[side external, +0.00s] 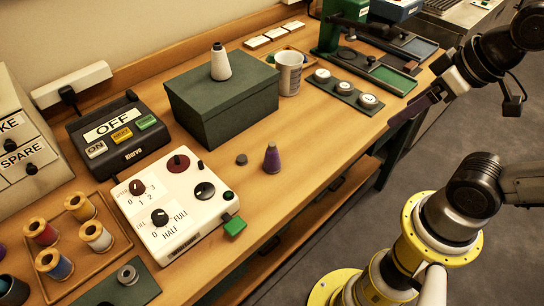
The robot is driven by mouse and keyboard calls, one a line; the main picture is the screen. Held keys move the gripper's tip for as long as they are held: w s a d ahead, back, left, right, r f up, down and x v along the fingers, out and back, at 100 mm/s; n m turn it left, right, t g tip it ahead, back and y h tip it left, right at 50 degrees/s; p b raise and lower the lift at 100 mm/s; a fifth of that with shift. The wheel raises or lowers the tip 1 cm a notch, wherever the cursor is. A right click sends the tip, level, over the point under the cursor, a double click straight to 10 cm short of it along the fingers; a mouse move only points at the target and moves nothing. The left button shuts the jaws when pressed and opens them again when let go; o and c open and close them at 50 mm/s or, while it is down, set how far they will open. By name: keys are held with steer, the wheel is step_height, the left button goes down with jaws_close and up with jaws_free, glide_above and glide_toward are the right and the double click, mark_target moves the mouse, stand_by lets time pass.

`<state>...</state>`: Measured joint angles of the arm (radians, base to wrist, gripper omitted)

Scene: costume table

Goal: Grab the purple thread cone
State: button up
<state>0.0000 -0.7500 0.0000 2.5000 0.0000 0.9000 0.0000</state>
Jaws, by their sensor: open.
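The purple thread cone (272,160) stands upright on the wooden table, near its front edge, to the right of the white control panel. Its narrow tip is brownish. My gripper (408,118) is at the right, beyond the table's front edge and well apart from the cone. It is open and I see nothing between its fingers, though they are small and dark here.
A dark green box (225,100) with a white cone (220,62) on its lid stands behind the purple cone. A small dark knob (241,159) lies just left of it. The white control panel (175,208) is further left. Bare wood lies to its right.

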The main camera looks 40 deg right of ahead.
steer(key=w+r+n, duration=0.4)
steer(key=r+n, duration=0.1)
steer(key=n, duration=0.2)
steer(key=n+g, duration=0.6)
steer(key=n, duration=0.5)
glide_above(273, 143)
step_height(273, 143, down, 7)
steer(key=f, duration=0.7)
steer(key=shift+s+d+f, duration=0.15)
steer(key=shift+s+f, duration=0.05)
steer(key=shift+f, duration=0.05)
steer(key=shift+w+a+f, duration=0.1)
steer(key=shift+f, duration=1.3)
steer(key=shift+w+a+f, duration=0.1)
steer(key=shift+f, duration=1.3)
jaws_close()
